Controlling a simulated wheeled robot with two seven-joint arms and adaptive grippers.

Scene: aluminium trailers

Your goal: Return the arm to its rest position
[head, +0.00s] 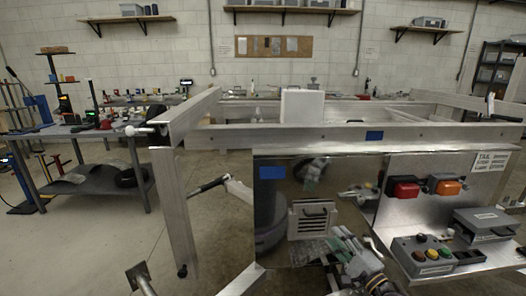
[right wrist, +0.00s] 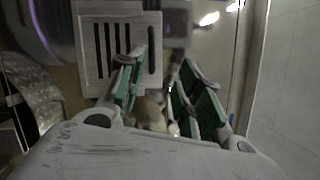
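My right arm comes up from the bottom of the head view. Its gripper (head: 345,243) is in front of the shiny metal panel (head: 285,225), just below a slotted vent plate (head: 313,218). In the right wrist view, the green-padded fingers (right wrist: 165,85) stand apart with a gap between them. I see nothing held there, though a blurred brownish patch shows behind the gap. The slotted plate (right wrist: 120,45) lies beyond the fingertips. Whether the fingers touch the panel cannot be told. My left gripper does not show clearly in the head view.
A trailer frame (head: 300,137) spans the middle. To the right, a metal shelf holds a button box (head: 424,255) and a grey box (head: 482,224), below red and orange lamps (head: 405,188). A workbench (head: 75,130) with tools stands at left. Open floor lies between bench and trailer.

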